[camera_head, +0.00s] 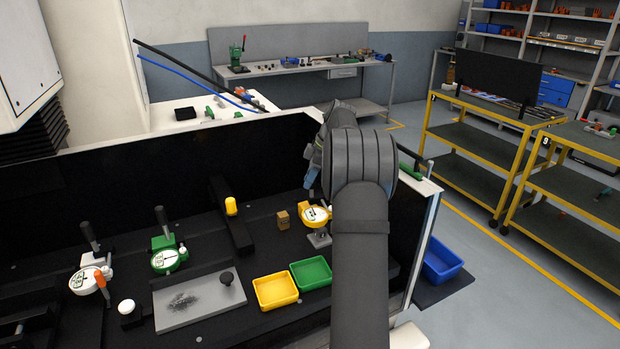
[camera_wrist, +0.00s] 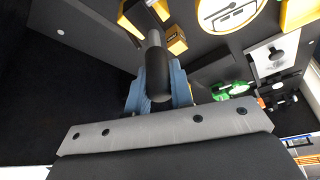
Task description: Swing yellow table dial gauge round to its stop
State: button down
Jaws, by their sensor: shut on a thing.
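The yellow dial gauge (camera_head: 316,214) stands on a small grey foot at the right of the black bench, with its white face up. Part of it is hidden behind my arm in the head view. In the wrist view its white face with a yellow rim (camera_wrist: 230,12) is cut off by the top edge. My gripper (camera_wrist: 157,88) is shut on a black handle (camera_wrist: 157,72) with a grey rod, close to the gauge. The rod's far end is not clear, so I cannot see where it joins. In the head view my gripper (camera_head: 313,168) is mostly hidden behind my wrist.
Yellow (camera_head: 276,305) and green (camera_head: 311,286) trays lie in front. A green gauge (camera_head: 168,259), a white gauge (camera_head: 84,282) and a grey plate (camera_head: 199,301) are further left. The bench's light rim (camera_head: 426,226) rises at the right.

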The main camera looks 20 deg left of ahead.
jog(key=shift+n+g, duration=0.3)
jog(key=shift+n, duration=0.7)
jog(key=shift+h, duration=0.3)
jog(key=c, duration=1.3)
grip_release()
jog(key=shift+o, duration=0.2)
jog(key=v, duration=1.2)
jog(key=shift+f, duration=0.15)
